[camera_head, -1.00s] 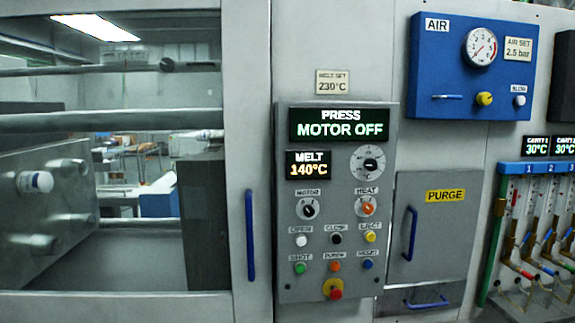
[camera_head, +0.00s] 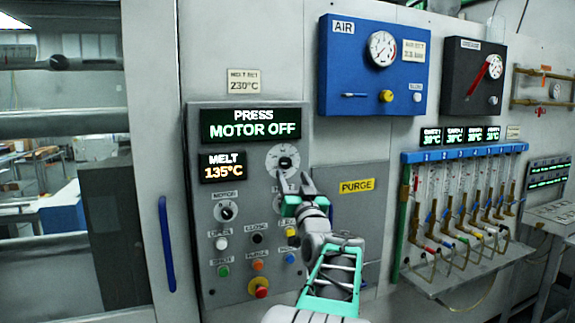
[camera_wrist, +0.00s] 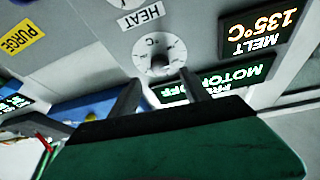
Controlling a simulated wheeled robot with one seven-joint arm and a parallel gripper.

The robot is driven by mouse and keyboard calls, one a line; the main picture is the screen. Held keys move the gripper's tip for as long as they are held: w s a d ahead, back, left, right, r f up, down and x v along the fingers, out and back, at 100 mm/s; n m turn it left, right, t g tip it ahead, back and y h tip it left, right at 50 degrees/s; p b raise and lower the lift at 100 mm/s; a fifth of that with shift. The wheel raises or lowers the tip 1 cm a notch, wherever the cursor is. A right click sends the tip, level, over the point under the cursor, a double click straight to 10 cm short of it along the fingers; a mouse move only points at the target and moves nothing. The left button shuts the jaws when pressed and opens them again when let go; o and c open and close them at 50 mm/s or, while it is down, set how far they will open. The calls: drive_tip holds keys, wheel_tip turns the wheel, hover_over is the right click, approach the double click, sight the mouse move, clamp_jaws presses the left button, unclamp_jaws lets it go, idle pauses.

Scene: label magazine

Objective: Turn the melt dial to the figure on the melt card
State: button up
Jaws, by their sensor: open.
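The melt dial (camera_head: 284,162) is a round, pale scale with a dark knob on the grey press panel. The melt card (camera_head: 244,81) above the panel reads 230°C. The MELT display (camera_head: 222,167) reads 135°C. My gripper (camera_head: 292,181) is just below the dial in the head view, open and empty. In the wrist view the picture is upside down; the dial (camera_wrist: 158,55) shows just beyond and between the two dark fingers. I cannot tell whether a finger touches the knob. My gripper hides the heat knob in the head view.
The press display (camera_head: 252,124) reads MOTOR OFF. The motor knob (camera_head: 227,210) and several push buttons sit below, with a red stop knob (camera_head: 261,287). A blue air box (camera_head: 372,65) juts out at upper right. A blue handle (camera_head: 166,244) stands left of the panel.

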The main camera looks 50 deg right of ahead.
sight(287, 164)
drive_tip(key=p+x, duration=0.2)
drive_tip(key=x, duration=0.4)
drive_tip(key=shift+w+d, duration=0.1)
drive_tip(key=shift+w, duration=0.15)
drive_tip(key=shift+c, duration=0.3)
clamp_jaws()
